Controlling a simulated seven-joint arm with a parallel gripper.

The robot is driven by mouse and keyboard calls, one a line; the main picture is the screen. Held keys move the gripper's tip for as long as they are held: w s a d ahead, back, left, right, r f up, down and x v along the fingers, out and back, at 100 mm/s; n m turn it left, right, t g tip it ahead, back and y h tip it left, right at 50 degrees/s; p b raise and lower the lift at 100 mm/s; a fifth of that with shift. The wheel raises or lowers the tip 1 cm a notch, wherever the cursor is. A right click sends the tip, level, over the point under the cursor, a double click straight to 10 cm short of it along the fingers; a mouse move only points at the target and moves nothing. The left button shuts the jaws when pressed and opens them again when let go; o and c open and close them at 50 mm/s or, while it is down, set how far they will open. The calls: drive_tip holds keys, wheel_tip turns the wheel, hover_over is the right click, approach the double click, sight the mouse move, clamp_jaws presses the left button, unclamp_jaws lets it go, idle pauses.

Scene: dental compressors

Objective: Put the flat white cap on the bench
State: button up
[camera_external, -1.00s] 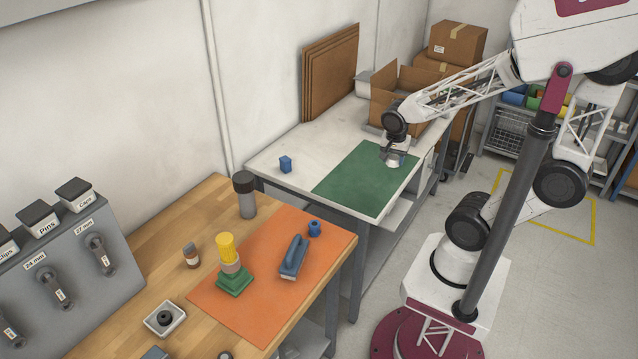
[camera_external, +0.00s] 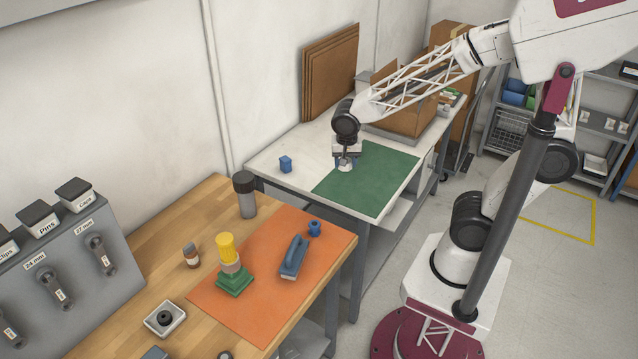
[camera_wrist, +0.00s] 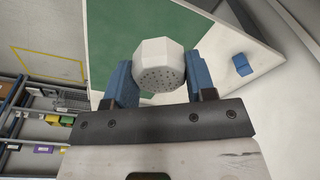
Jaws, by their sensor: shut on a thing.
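My gripper (camera_external: 345,164) is over the left edge of the green mat on the white-topped table (camera_external: 268,163). In the wrist view its two blue fingers (camera_wrist: 160,82) are shut on a white, many-sided cap (camera_wrist: 160,52) with small dark dots on the face toward the camera. The cap also shows as a small pale shape below the fingers in the external view. Whether it is clear of the mat is hard to tell. The wooden bench (camera_external: 160,225) stands nearer the camera, with an orange mat (camera_external: 262,320) on it.
A small blue block (camera_external: 285,164) is on the white table, left of my gripper. The green mat (camera_external: 365,190) is otherwise bare. Cardboard boxes (camera_external: 410,112) are behind.

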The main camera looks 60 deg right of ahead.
drive_tip(key=w+a+n, duration=0.2)
drive_tip(key=a+n, duration=0.1)
drive_tip(key=a, duration=1.3)
drive_tip(key=w+a+n, duration=0.3)
drive_tip(key=a, duration=1.2)
drive_tip(key=s+a+f+n, duration=0.1)
drive_tip(key=s+a+f, duration=0.1)
drive_tip(key=a, duration=0.6)
drive_tip(key=s+a+f+n, duration=0.2)
drive_tip(key=s+a, duration=0.3)
drive_tip(key=a, duration=0.4)
drive_tip(key=s+a+f+n+y, duration=0.1)
drive_tip(key=s+a+f+n, duration=0.1)
drive_tip(key=a, duration=0.6)
drive_tip(key=shift+s+a+f+t, duration=0.2)
drive_tip(key=shift+s+f, duration=0.15)
drive_tip(key=shift+f, duration=0.15)
drive_tip(key=shift+s+a+f+t, duration=0.15)
drive_tip(key=shift+s+f, duration=0.15)
drive_tip(key=shift+f, duration=0.7)
drive_tip(key=w+a, duration=0.3)
drive_tip(key=a, duration=0.1)
drive_tip(key=w+a+f, duration=0.1)
drive_tip(key=w+a, duration=0.2)
drive_tip(key=a, duration=0.2)
drive_tip(key=w+a, duration=0.3)
drive_tip(key=a, duration=0.1)
drive_tip(key=shift+a+f, duration=0.15)
drive_tip(key=shift+f, duration=0.05)
